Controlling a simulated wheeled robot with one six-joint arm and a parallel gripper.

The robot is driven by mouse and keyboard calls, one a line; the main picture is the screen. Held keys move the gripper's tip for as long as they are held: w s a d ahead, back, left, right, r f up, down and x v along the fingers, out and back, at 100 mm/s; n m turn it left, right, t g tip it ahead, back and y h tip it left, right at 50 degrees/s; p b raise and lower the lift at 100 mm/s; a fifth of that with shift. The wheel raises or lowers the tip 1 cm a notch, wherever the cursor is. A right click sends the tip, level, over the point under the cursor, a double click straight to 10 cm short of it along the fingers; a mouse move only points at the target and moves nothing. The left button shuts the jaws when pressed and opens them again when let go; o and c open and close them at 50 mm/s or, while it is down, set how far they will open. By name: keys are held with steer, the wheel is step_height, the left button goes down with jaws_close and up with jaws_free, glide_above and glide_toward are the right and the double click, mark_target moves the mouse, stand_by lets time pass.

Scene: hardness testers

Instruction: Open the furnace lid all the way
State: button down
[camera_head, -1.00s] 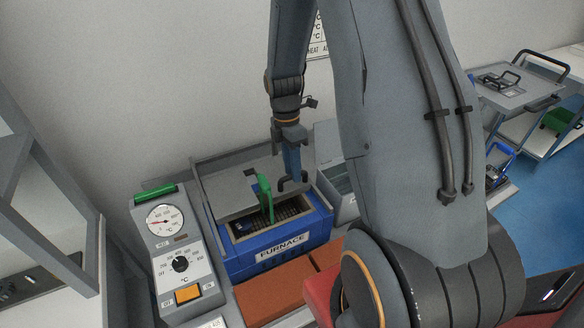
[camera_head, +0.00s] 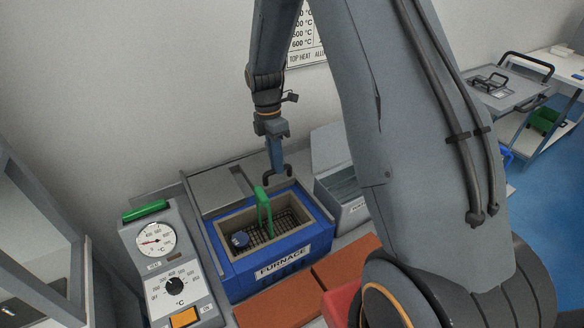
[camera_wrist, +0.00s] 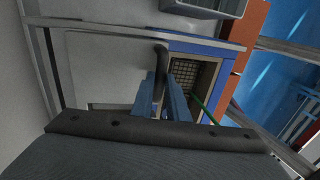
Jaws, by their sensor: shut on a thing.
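The blue furnace (camera_head: 270,262) stands on the bench, with its label on the front. Its grey lid (camera_head: 218,186) is a flat plate behind the chamber, which looks uncovered in the head view. My gripper (camera_head: 277,171) is shut on the dark lid handle (camera_head: 288,171), at the lid's right side. In the wrist view, the blue fingers of my gripper (camera_wrist: 164,98) are around the black handle (camera_wrist: 160,62), with the lid (camera_wrist: 105,70) to their left and the furnace chamber (camera_wrist: 185,72) to their right.
A green-handled basket (camera_head: 264,212) and a small blue object (camera_head: 240,240) are in the chamber. A control panel (camera_head: 172,270) stands left, a grey quench tank (camera_head: 345,190) right, brick-red tiles (camera_head: 285,308) in front. Rails flank the lid; the wall is behind.

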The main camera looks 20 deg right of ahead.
steer(key=c, duration=1.7)
jaws_free()
steer(key=shift+w+a+r+b, duration=0.15)
steer(key=shift+r+b, duration=0.25)
steer(key=shift+r, duration=0.9)
steer(key=shift+w+d+r+b, duration=0.1)
steer(key=shift+w+r+b, duration=0.25)
steer(key=shift+r, duration=0.9)
steer(key=shift+w+a+r+b, duration=0.15)
steer(key=shift+r+b, duration=0.25)
steer(key=shift+r, duration=0.9)
steer(key=s+m+t, duration=0.1)
steer(key=s+m, duration=0.5)
steer(key=s, duration=0.1)
steer(key=s+m+t, duration=0.1)
steer(key=s+m, duration=0.6)
steer(key=s+r+m+t, duration=0.1)
steer(key=s+m, duration=0.5)
steer(key=shift+s+a+m+t, duration=0.3)
steer(key=shift+s+m, duration=0.1)
